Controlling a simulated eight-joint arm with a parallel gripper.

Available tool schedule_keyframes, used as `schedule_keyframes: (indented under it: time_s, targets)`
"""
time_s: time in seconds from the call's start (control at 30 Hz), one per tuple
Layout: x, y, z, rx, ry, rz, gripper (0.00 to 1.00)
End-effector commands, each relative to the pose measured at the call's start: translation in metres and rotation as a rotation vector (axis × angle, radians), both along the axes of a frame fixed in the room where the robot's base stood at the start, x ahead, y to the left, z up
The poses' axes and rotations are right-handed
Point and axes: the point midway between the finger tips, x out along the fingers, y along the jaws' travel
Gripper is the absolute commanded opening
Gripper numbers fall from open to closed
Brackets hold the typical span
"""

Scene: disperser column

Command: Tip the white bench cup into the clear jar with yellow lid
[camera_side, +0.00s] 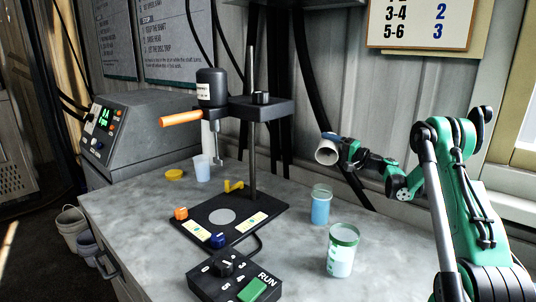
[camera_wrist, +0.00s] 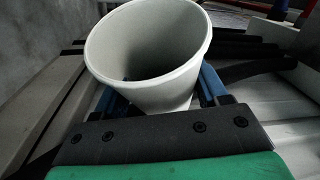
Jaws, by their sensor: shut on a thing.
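The white bench cup (camera_side: 326,152) is held in the air at the right of the side view, tilted with its mouth to the left. My gripper (camera_side: 345,151) is shut on it. In the wrist view the cup (camera_wrist: 150,60) sits between my blue finger pads (camera_wrist: 160,98); a small dark patch shows deep inside, its nature unclear. A clear jar (camera_side: 202,170) stands upright and open at the back left of the bench. A yellow lid (camera_side: 174,174) lies flat beside it. My gripper is well to the right of this jar and above the bench.
A blue-filled jar (camera_side: 321,207) and a green-rimmed jar (camera_side: 342,252) stand below the cup. The disperser's stand column (camera_side: 251,130) and motor head (camera_side: 211,88) lie between cup and clear jar. A control box (camera_side: 236,277) is at the front; a grey console (camera_side: 140,135) is behind left.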

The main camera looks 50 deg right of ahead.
Motion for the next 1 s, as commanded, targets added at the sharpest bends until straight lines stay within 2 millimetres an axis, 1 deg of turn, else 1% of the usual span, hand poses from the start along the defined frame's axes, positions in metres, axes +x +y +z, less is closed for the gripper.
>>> schedule_keyframes:
  time_s: [0.1,0.4,0.47,0.57,0.67,0.77,1.0]
  targets:
    - [0.001,-0.003,0.001,0.000,0.000,0.000,0.10]
    - [0.002,-0.003,0.001,0.003,0.001,0.000,0.10]
    - [0.002,-0.004,0.002,0.021,0.008,0.002,0.10]
    - [0.006,-0.008,0.004,0.096,0.041,0.007,0.10]
    - [0.011,-0.012,0.009,0.246,0.101,-0.003,0.10]
    - [0.014,-0.016,0.013,0.446,0.177,-0.033,0.10]
    - [0.018,-0.025,0.023,0.977,0.322,-0.141,0.10]
